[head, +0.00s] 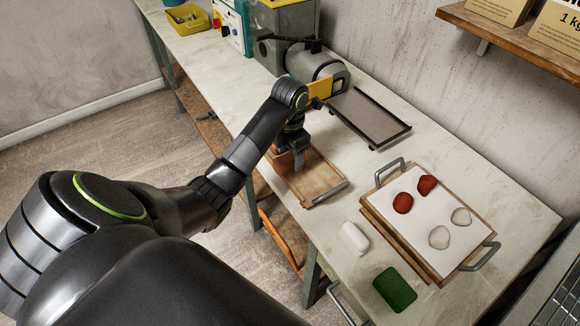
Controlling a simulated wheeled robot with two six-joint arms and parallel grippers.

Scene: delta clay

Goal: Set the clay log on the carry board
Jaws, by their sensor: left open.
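My left gripper (298,161) points down over a brown wooden board (325,177) with a metal handle at its near end. The gripper is open; whether its tips touch the board cannot be told. This board may be the carry board. No clay log shows clearly on it, and the gripper and wrist hide its far part. A short white rounded block (354,238) lies on the bench, apart from the board; I cannot tell if it is clay. My right gripper is not in view.
A two-handled wooden board (376,210) at the right bears a white sheet with red and pale lumps. A green block (394,289) lies near the bench's front edge. A grey machine (316,66) and a dark-rimmed tray (371,115) stand behind my gripper.

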